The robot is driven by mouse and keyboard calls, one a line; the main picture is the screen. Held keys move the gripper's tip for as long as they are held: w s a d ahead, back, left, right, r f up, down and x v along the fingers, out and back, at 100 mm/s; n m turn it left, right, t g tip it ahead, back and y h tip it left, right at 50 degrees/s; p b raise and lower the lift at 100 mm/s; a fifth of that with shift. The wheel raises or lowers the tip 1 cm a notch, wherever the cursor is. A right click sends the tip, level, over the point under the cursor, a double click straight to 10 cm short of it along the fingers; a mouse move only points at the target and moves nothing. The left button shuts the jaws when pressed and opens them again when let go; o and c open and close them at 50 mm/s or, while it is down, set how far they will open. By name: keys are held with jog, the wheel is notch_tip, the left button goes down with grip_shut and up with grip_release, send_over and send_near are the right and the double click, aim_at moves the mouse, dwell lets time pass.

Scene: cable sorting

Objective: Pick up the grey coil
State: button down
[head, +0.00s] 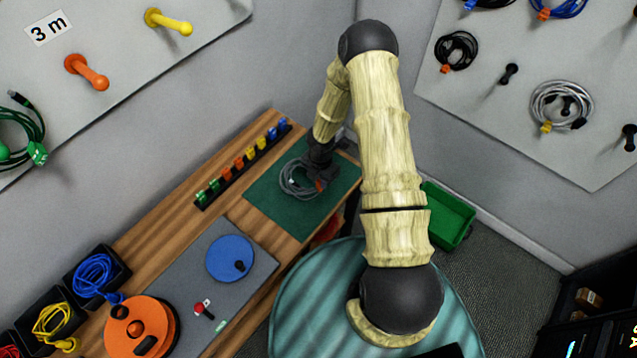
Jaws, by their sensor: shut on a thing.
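A grey coil (293,181) with an orange tag lies on or just over the green mat (278,217) on the wooden bench. My gripper (318,172) reaches down at the coil's right side and is shut on it. The fingertips are small and partly hidden by my wrist, so I cannot tell exactly which strands they hold. Another grey coil (537,100) with a yellow tag hangs on the right pegboard.
A strip of coloured clips (243,163) lies left of the mat. Blue (94,272) and yellow coils (52,321) sit in black bins. An orange reel (140,335) and blue disc (230,256) are at the front. A green crate (448,217) stands right of my arm.

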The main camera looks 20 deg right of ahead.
notch_tip(320, 180, up, 7)
jog(key=shift+r, duration=0.2)
dwell(1.4)
jog(key=m, duration=0.6)
jog(key=shift+s+a+f, duration=0.1)
jog(key=shift+f, duration=0.1)
jog(key=m, duration=0.6)
jog(key=shift+f, duration=0.1)
jog(key=m, duration=0.3)
jog(key=shift+m, duration=0.4)
jog(key=m, duration=0.3)
jog(key=shift+m, duration=0.4)
jog(key=m, duration=0.5)
jog(key=shift+w+f+m, duration=0.1)
jog(key=shift+w+m, duration=0.1)
jog(key=shift+m, duration=0.1)
